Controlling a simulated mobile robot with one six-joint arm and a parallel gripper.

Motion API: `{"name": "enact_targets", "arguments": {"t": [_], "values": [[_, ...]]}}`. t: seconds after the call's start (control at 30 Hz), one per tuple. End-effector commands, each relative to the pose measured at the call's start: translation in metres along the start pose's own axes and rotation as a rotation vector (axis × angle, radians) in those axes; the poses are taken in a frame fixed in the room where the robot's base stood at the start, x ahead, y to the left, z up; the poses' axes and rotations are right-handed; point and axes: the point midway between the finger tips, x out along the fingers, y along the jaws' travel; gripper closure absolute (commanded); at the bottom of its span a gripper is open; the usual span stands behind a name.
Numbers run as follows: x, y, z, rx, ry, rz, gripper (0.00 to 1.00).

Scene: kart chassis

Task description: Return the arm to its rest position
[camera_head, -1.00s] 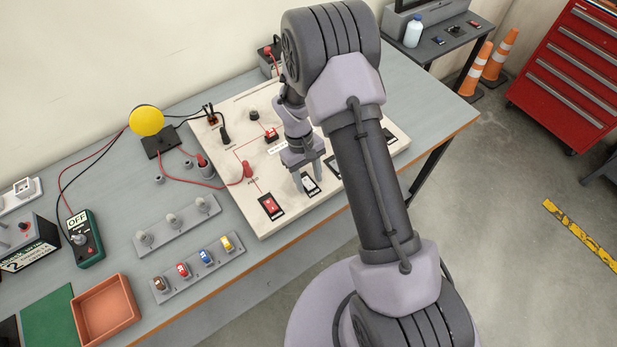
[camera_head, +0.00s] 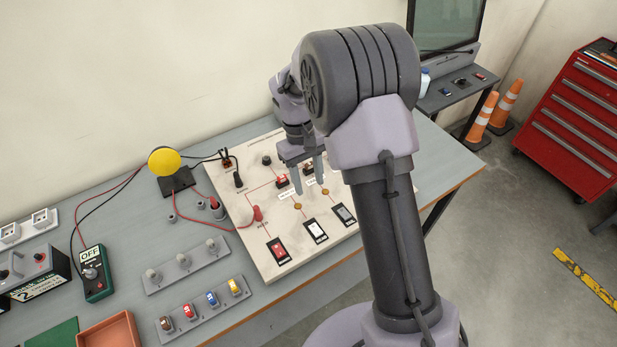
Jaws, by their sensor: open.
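My arm rises from the lower right and bends over the workbench (camera_head: 380,264). My gripper (camera_head: 310,188) points down above the white circuit board (camera_head: 262,262), with its two fingers apart and nothing between them. The fingertips look to be above the board, apart from its switches. The board carries a red switch (camera_head: 278,250), a white-faced switch (camera_head: 315,231) and a grey-faced switch (camera_head: 344,215) along its front edge. My arm hides the board's right part.
Left of the board are a yellow dome lamp (camera_head: 164,161), a green meter (camera_head: 95,272) reading OFF, a rail of coloured parts (camera_head: 205,309) and an orange tray (camera_head: 108,331). Red and black wires cross the bench. A red tool cabinet (camera_head: 567,118) and traffic cones (camera_head: 492,111) stand right.

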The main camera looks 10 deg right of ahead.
Motion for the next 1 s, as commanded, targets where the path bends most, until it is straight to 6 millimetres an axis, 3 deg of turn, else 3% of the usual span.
{"name": "enact_targets", "arguments": {"t": [0.33, 0.47, 0.6, 0.7, 0.83, 1.0], "values": [[0.001, 0.000, 0.000, 0.001, 0.001, 0.000, 0.55], [-0.016, -0.004, 0.012, 0.056, 0.069, -0.007, 0.55], [-0.049, -0.024, 0.064, 0.221, 0.261, -0.047, 0.55], [-0.054, -0.044, 0.115, 0.358, 0.416, -0.099, 0.55], [-0.033, -0.071, 0.173, 0.515, 0.599, -0.182, 0.55], [-0.002, -0.092, 0.211, 0.635, 0.738, -0.265, 0.55]]}}
